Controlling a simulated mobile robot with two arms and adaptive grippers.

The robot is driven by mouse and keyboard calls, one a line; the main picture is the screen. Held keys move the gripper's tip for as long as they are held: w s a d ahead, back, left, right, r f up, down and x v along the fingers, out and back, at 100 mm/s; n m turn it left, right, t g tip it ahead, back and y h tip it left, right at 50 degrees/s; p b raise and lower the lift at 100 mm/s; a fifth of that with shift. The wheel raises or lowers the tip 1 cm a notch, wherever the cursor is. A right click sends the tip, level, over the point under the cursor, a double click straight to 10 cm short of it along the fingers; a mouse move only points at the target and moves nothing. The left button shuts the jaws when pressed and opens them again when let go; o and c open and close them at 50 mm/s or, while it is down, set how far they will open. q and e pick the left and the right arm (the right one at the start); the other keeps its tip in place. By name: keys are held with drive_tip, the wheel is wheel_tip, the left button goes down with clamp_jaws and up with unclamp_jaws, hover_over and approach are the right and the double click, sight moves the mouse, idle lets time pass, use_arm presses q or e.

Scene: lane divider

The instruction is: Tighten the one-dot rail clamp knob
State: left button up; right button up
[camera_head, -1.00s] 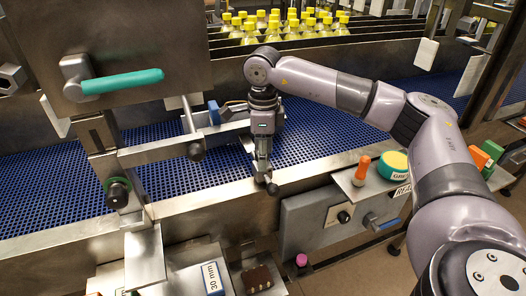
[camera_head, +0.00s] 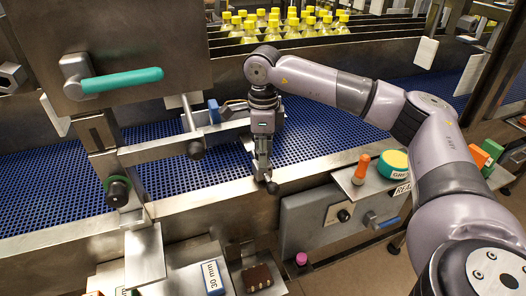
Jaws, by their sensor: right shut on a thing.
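My right gripper (camera_head: 265,173) points down at the belt's near edge, its fingers shut on a small dark clamp knob (camera_head: 272,187), which shows just below the fingertips. A second dark knob (camera_head: 196,150) sits to its left on a steel rail bracket, apart from the gripper. A third black knob (camera_head: 118,192) with a green ring is further left on an upright post. The dots on the knobs are too small to make out, so I cannot tell by marking which has one dot. My left gripper is not in view.
A blue conveyor belt (camera_head: 335,130) runs behind the steel front edge. Yellow-capped bottles (camera_head: 290,30) stand in lanes at the back. A panel with a teal handle (camera_head: 122,81) is upper left. A "30 mm" block (camera_head: 213,278) lies in front. An orange-handled tool (camera_head: 362,168) stands on a right shelf.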

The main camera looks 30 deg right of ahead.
drive_tip(key=shift+m, duration=0.3)
drive_tip(key=m+b, duration=0.1)
drive_tip(key=m, duration=0.2)
drive_tip(key=shift+m, duration=0.3)
drive_tip(key=m, duration=0.5)
drive_tip(key=shift+a, duration=0.1)
drive_tip(key=m, duration=0.4)
drive_tip(key=shift+r+m, duration=0.1)
drive_tip(key=shift+m, duration=0.3)
drive_tip(key=shift+w+m, duration=0.1)
drive_tip(key=shift+m, duration=2.2)
drive_tip(key=shift+r, duration=0.1)
drive_tip(key=o, duration=1.2)
drive_tip(key=shift+a, duration=0.1)
